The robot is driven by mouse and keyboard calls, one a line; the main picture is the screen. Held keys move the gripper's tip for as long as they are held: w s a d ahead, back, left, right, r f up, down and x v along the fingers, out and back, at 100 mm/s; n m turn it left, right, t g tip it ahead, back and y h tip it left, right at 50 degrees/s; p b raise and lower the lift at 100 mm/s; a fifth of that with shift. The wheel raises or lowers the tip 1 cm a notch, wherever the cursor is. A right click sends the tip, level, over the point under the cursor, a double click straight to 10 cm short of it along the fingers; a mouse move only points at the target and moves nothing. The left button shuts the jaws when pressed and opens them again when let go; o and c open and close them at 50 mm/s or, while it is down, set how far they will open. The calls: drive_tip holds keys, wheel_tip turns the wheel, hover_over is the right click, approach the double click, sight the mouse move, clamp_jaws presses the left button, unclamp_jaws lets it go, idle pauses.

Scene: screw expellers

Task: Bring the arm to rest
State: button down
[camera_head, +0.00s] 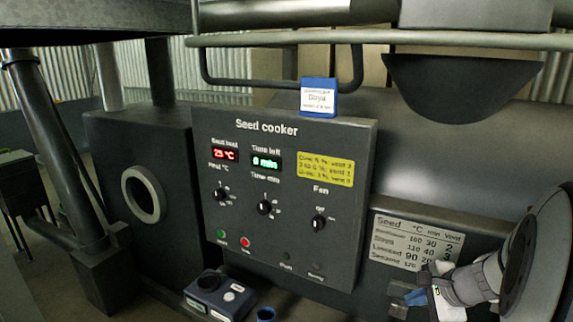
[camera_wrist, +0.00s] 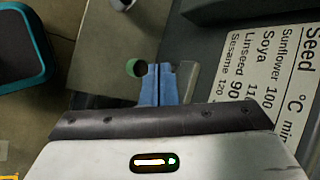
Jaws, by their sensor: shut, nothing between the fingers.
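My gripper (camera_head: 414,297) is at the lower right of the head view, in front of the seed cooker (camera_head: 283,190) and just below its seed chart. In the wrist view my gripper (camera_wrist: 157,70) shows blue fingertips pressed together with nothing between them. It appears apart from the cooker, though the exact gap is hard to tell.
The seed chart (camera_head: 415,241) is on the cooker's right; it also shows in the wrist view (camera_wrist: 262,75). A dark blue device with buttons (camera_head: 220,294) sits below the panel. A pipe frame (camera_head: 280,84) runs above.

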drive_tip(key=s+a+r+n+g+h, duration=0.1)
drive_tip(key=s+a+r+n, duration=0.1)
drive_tip(key=s+a+n, duration=0.4)
drive_tip(key=s+a+r+n+g+h, duration=0.2)
drive_tip(key=s+a+n, duration=0.5)
drive_tip(key=a+n, duration=0.3)
drive_tip(key=shift+r+n, duration=0.25)
drive_tip(key=shift+n, duration=0.85)
drive_tip(key=shift+s, duration=0.1)
